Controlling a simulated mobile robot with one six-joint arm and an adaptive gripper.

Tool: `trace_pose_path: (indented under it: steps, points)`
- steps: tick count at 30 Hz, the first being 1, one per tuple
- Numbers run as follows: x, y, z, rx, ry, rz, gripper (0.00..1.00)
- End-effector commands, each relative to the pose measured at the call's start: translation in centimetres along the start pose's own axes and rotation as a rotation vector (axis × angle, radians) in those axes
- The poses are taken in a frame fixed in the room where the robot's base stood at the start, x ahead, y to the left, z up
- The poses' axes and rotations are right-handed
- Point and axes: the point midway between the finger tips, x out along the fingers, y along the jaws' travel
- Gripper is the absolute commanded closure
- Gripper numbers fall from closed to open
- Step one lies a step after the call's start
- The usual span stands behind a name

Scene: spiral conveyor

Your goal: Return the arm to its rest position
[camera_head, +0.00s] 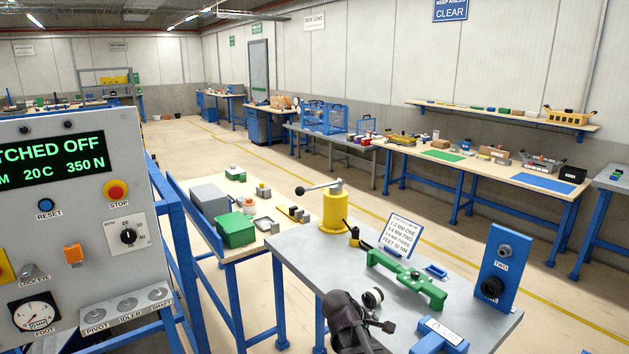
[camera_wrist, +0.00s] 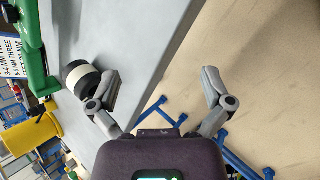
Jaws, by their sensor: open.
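My gripper (camera_wrist: 160,88) is open in the wrist view, its two grey fingers spread wide with nothing between them. The grey bench top's edge and the tan floor show beyond the fingers. In the head view, the dark end of my arm (camera_head: 352,322) is at the near front edge of the grey bench (camera_head: 305,262). A black and white roller (camera_head: 372,297) lies on the bench just beyond it. In the wrist view the roller (camera_wrist: 82,78) appears close beside the left finger; whether they touch I cannot tell.
A green fixture (camera_head: 407,280), a yellow post (camera_head: 336,212) with a lever, a blue upright panel marked TWO (camera_head: 495,265) and a blue block (camera_head: 438,337) stand on the bench. A grey control panel (camera_head: 70,220) fills the left. Open floor lies behind the bench.

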Motion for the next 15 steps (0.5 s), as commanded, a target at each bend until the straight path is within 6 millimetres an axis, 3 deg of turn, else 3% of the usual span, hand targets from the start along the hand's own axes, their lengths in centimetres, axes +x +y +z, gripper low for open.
trace_pose_path:
  steps: [1,6,15]
  points:
    - [-0.4,-0.7,1.5,0.088,0.016,-0.052,0.0]
    - [-0.8,-3.2,4.2,0.401,0.06,-0.243,0.0]
    - [-3.1,-7.0,7.6,0.876,0.059,-0.566,0.0]
